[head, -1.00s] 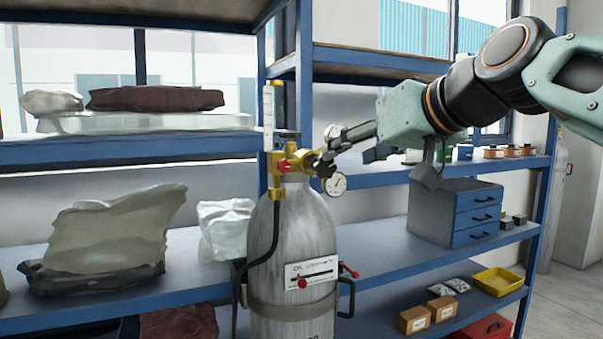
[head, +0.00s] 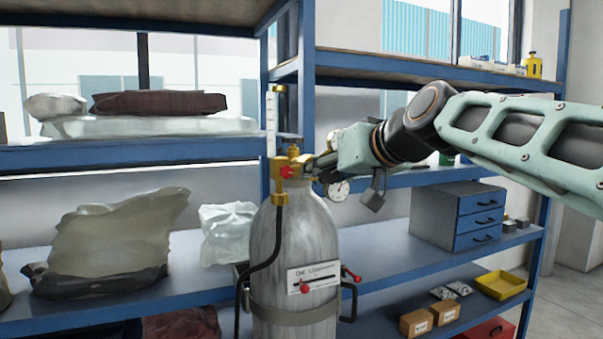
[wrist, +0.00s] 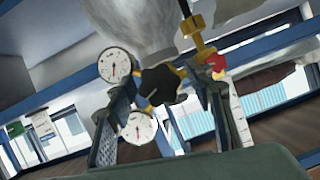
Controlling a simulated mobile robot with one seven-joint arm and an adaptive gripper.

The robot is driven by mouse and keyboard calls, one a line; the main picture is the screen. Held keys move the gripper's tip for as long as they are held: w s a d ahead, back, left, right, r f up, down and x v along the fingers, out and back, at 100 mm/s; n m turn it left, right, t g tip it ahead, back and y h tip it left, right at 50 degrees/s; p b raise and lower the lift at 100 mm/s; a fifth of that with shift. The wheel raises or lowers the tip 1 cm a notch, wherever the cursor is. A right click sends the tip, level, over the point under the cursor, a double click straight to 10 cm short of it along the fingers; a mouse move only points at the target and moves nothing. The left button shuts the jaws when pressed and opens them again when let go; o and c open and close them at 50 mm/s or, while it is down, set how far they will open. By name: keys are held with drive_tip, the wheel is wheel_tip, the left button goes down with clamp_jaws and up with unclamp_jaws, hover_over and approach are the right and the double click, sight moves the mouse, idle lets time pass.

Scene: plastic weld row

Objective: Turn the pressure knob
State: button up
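The black star-shaped knob (wrist: 160,85) sits on the brass regulator (head: 290,172) on top of a grey gas cylinder (head: 295,245). In the wrist view the knob lies between the two finger tips of my gripper (wrist: 162,98), with gaps visible on both sides. My gripper is open; I cannot tell whether either finger touches the knob. In the head view my gripper reaches in from the right, hiding the knob. Two white dial gauges show in the wrist view, one upper (wrist: 115,65) and one lower (wrist: 138,127), near the left finger.
A red knob (head: 287,173) is on the regulator's front, and a flow tube (head: 271,120) rises at its left. A blue shelf post (head: 305,95) stands close behind. A blue drawer cabinet (head: 480,215) is on the shelf to the right. A black hose (head: 262,250) hangs from the regulator.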

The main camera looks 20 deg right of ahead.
drive_tip(key=c, duration=1)
drive_tip(key=shift+o, duration=0.2)
drive_tip(key=shift+f+m+y+b, duration=0.2)
drive_tip(key=shift+m+y+b, duration=0.3)
drive_tip(key=shift+m+b, duration=0.4)
drive_tip(key=shift+r+m+y+b, duration=0.2)
drive_tip(key=shift+m+y+b, duration=0.4)
drive_tip(key=shift+m, duration=0.2)
drive_tip(key=o, duration=1.2)
drive_tip(key=shift+c, duration=0.2)
drive_tip(key=shift+s, duration=0.1)
drive_tip(key=v, duration=1.2)
